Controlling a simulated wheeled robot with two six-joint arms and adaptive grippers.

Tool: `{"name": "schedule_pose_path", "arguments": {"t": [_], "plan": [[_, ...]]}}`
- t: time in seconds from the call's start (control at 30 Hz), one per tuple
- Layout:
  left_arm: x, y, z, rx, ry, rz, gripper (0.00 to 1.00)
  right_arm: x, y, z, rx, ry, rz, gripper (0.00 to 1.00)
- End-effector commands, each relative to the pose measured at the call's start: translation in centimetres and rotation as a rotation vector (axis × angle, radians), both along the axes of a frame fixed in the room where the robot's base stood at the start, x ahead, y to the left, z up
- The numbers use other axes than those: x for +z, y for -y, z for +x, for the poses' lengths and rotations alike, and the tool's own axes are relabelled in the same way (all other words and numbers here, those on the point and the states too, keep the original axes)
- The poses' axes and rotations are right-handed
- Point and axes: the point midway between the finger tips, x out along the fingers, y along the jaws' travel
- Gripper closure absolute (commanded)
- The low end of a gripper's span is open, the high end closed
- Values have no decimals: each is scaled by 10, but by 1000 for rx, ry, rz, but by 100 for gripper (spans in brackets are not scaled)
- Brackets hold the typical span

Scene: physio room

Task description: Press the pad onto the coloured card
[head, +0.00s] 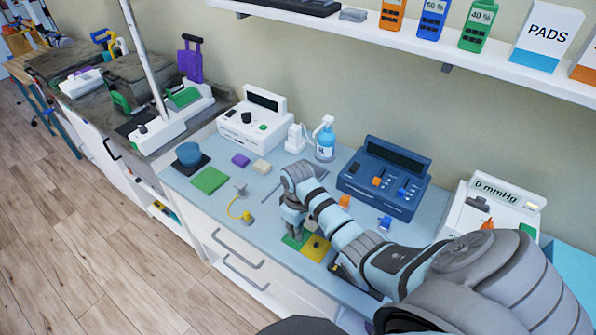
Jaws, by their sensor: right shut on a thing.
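My right gripper (293,225) reaches down over the worktop and points at a green card (293,242). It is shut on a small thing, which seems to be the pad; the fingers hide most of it. I cannot tell whether it touches the green card. A yellow card (316,248) with a small dark spot lies just right of the green one. Another green card or mat (210,180) lies flat farther left, well apart from the gripper. My left gripper is not in view.
A yellow-ended cable (240,207) lies left of the gripper. An orange block (344,201) is near my arm. A shelf (420,42) hangs above.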

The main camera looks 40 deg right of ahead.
Motion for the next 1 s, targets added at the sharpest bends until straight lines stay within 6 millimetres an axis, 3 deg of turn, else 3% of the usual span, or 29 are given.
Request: {"name": "schedule_pose_path", "arguments": {"t": [0.97,1.0], "plan": [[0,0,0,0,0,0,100,0,-1,-1,0,-5,2,100],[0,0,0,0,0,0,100,0,0,-1,0,-5,2,88]]}}
